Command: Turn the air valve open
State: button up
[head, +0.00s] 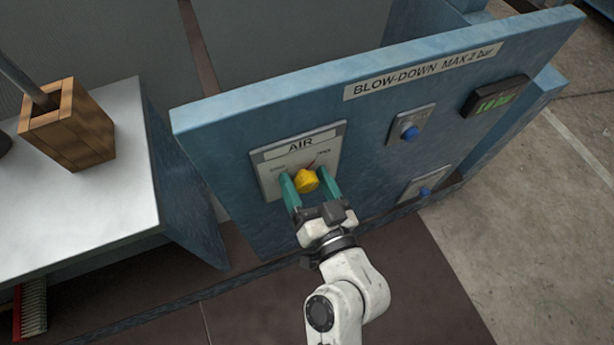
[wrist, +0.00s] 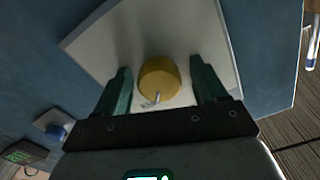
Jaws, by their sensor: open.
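The air valve is a yellow knob (head: 306,180) on a light plate (head: 263,172) labelled AIR, fixed to a blue upright panel. My gripper (head: 310,183) is at the plate with its two green fingers open, one on each side of the knob. In the wrist view the yellow knob (wrist: 159,80) sits between the fingertips (wrist: 158,79), with a visible gap on both sides. A small pale pointer or lever shows at the knob's lower edge there. The small marks on the plate are too small to read fully.
The blue panel (head: 230,110) carries a BLOW-DOWN MAX 2 bar label (head: 425,70), two blue buttons (head: 409,132) and a green digital display (head: 495,98) to the right. A white table (head: 120,215) with a wooden box (head: 68,130) stands at left. Open concrete floor lies at right.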

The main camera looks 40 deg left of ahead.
jog(key=shift+a, duration=0.1)
jog(key=c, duration=1.1)
jog(key=shift+o, duration=0.2)
jog(key=shift+m, duration=0.6)
jog(key=o, duration=1.1)
jog(key=shift+c, duration=0.2)
jog(key=b+v, duration=0.2)
jog(key=v, duration=0.8)
jog(key=shift+s+d, duration=0.15)
jog(key=shift+d, duration=0.2)
